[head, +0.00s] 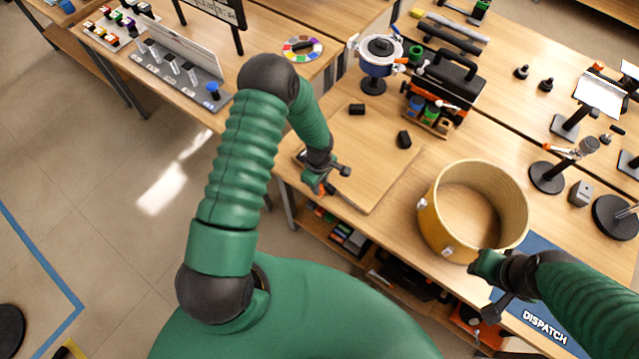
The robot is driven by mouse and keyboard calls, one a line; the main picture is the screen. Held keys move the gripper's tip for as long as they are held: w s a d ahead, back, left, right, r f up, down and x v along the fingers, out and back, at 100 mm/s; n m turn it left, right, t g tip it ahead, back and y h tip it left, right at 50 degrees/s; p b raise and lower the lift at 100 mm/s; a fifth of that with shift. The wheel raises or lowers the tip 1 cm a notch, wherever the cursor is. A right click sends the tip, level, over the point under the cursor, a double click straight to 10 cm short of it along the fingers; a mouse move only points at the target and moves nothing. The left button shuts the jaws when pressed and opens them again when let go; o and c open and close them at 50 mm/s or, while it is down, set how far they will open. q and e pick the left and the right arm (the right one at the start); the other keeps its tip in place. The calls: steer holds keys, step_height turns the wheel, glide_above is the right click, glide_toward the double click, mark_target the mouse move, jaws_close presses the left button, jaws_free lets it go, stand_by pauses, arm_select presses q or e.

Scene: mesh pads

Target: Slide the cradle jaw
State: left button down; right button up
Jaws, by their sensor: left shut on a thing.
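A wooden board (375,165) lies on the bench, with two small black blocks (357,109) (404,139) standing on it; these look like cradle jaws. My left gripper (322,180) is at the board's left edge, shut on a small part with orange and dark pieces, largely hidden by the fingers. I cannot tell whether this part is the cradle jaw itself. A round yellow wooden shell (437,232) stands to the right of the board. My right gripper (492,288) is at the shell's front lower side; its fingers are too unclear to tell open from shut.
A blue DISPATCH mat (545,328) lies at the lower right. A black toolbox (447,78) and a blue-and-white pot on a stand (379,62) are behind the board. Several black stands crowd the right. The board's middle is clear.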

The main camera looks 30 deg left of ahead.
arm_select(q)
steer(key=shift+s, duration=0.3)
steer(key=shift+s+a, duration=0.1)
steer(key=shift+s, duration=0.3)
steer(key=c, duration=1.2)
jaws_free()
steer(key=shift+o, duration=0.2)
steer(key=shift+r, duration=0.1)
